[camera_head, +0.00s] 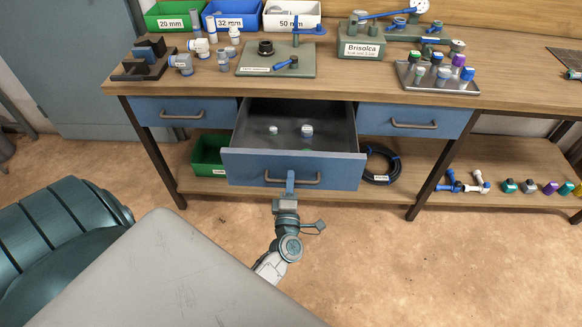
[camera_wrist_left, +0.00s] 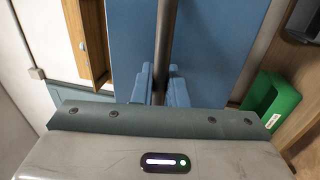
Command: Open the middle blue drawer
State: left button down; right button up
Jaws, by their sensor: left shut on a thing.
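The middle blue drawer (camera_head: 240,170) is pulled well out from under the workbench in the head view. Its grey interior shows, with two small pale fittings (camera_head: 290,131) inside. My left gripper (camera_head: 290,182) is at the grey bar handle (camera_head: 308,182) on the drawer front, with its blue fingers shut on it. In the left wrist view, the fingers (camera_wrist_left: 160,84) close on the handle (camera_wrist_left: 164,40), with the blue drawer front (camera_wrist_left: 215,45) behind. My right gripper is in neither view.
Shut blue drawers stand on the left (camera_head: 180,112) and right (camera_head: 415,120). A green bin (camera_head: 208,157) and a coiled black hose (camera_head: 382,165) are on the lower shelf. The bench top (camera_head: 345,85) holds several fittings and bins. The floor in front is clear.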

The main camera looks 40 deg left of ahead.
pick_arm(q)
jog(key=v, duration=0.3)
jog(key=shift+s+r, duration=0.1)
jog(key=shift+r, duration=0.15)
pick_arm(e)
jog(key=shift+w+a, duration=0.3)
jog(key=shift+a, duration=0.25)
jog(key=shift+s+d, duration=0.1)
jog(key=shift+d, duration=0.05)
pick_arm(q)
jog(key=c, duration=1.9)
grip_release()
jog(key=shift+o, duration=0.5)
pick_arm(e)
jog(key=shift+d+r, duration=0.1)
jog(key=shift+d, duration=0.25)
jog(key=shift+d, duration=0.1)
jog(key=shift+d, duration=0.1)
